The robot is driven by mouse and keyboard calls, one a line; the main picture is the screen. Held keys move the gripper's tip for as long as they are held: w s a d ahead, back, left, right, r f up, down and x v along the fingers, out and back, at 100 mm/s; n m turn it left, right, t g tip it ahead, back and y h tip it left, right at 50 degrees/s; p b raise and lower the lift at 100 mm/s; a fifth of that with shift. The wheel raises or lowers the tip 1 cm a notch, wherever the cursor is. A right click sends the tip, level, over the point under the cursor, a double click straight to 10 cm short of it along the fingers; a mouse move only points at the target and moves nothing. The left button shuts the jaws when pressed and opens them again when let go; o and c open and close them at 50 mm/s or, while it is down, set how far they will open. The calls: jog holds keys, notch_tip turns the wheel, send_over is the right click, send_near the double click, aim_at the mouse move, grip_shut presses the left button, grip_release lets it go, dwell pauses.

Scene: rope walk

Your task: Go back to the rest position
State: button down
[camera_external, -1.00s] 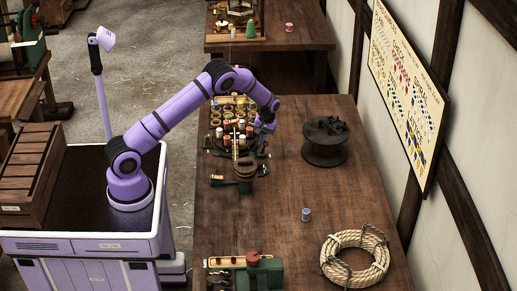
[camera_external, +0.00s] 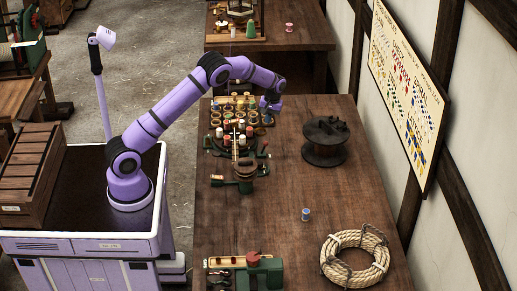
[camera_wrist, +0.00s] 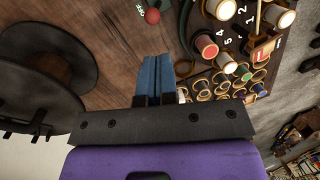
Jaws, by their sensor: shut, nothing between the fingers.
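My gripper (camera_external: 268,105) hangs over the far part of the table (camera_external: 290,215), beside the spool rack, at the end of my bent purple arm. In the wrist view its two blue fingers (camera_wrist: 153,80) are together with nothing between them. The rack (camera_external: 262,120) holds several spools in rings. In the wrist view, spools with red, green and pale tops (camera_wrist: 222,58) stand to the right of the fingers.
A dark reel (camera_external: 325,143) stands right of the rack. A green braiding device (camera_external: 238,160) stands in front of the rack. A green-and-wood device (camera_external: 263,272) sits at the near edge. The table's middle right is clear.

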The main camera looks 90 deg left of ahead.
jog(key=s+d+r+m+t, duration=0.1)
jog(key=d+r+m, duration=0.1)
jog(key=d+r, duration=0.5)
jog(key=s+d+r+m+t, duration=0.1)
jog(key=d+r, duration=0.4)
jog(key=r, duration=0.5)
jog(key=s+d+r+m+t, duration=0.1)
jog(key=s+d+r+m, duration=0.1)
jog(key=s+d+r, duration=0.35)
jog(key=s+d+r+m+t, duration=0.1)
jog(key=s+d+r+m, duration=0.15)
jog(key=d+r, duration=0.45)
jog(key=s+d+r+m+t, duration=0.1)
jog(key=s+d+r+m, duration=0.3)
jog(key=s+d, duration=0.85)
jog(key=s+d+f+m+t, duration=0.1)
jog(key=s+d+m, duration=0.1)
jog(key=s, duration=0.5)
jog(key=s+d+f+m+t, duration=0.1)
jog(key=s+d+m, duration=0.1)
jog(key=s, duration=0.5)
jog(key=shift+s+d+y, duration=0.3)
jog(key=shift+d+y, duration=0.1)
jog(key=shift+f, duration=0.1)
